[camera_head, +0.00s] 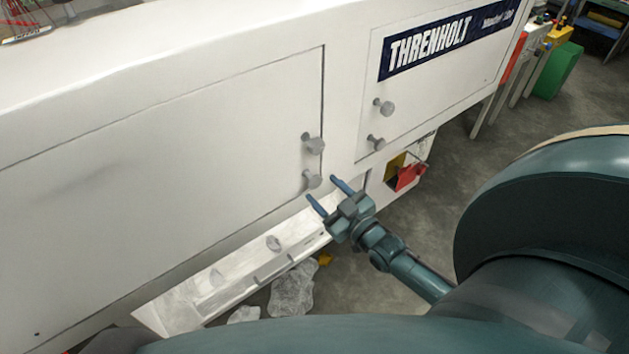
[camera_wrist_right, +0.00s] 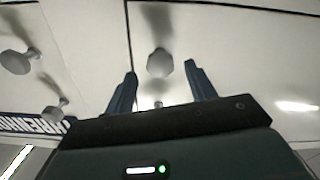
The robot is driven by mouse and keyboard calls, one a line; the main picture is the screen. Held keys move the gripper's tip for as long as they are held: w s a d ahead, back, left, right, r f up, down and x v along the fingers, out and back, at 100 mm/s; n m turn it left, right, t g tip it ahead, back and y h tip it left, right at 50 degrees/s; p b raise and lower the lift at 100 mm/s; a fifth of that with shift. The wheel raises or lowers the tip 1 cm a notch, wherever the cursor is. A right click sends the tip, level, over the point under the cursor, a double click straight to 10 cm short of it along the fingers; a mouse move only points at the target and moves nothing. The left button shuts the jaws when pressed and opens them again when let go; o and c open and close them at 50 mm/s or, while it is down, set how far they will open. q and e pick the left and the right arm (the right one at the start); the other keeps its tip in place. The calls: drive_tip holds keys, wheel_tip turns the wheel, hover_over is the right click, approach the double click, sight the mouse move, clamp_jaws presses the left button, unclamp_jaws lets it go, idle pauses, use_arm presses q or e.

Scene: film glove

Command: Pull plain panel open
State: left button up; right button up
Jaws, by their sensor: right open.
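The plain panel (camera_head: 170,180) is a large white door, flush with the white machine front on the left of the head view. Near its right edge are an upper grey knob (camera_head: 313,143) and a lower grey knob (camera_head: 312,180). My right gripper (camera_head: 321,188) is open and empty, its blue fingers pointing at the panel just by the lower knob. In the right wrist view one knob (camera_wrist_right: 160,63) appears between and beyond the open fingertips (camera_wrist_right: 160,75). Another knob (camera_wrist_right: 158,104) is mostly hidden behind the gripper body. My left gripper is not in view.
A second panel with a dark THRENHOLT label (camera_head: 430,45) and two knobs (camera_head: 384,106) is to the right. A red bin (camera_head: 408,176) is mounted below it. A white tray (camera_head: 235,275) projects under the plain panel, with clear plastic film (camera_head: 293,290) beside it.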

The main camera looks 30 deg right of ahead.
sight(317, 184)
drive_tip(key=shift+w+a, duration=0.15)
drive_tip(key=shift+w, duration=2.15)
clamp_jaws()
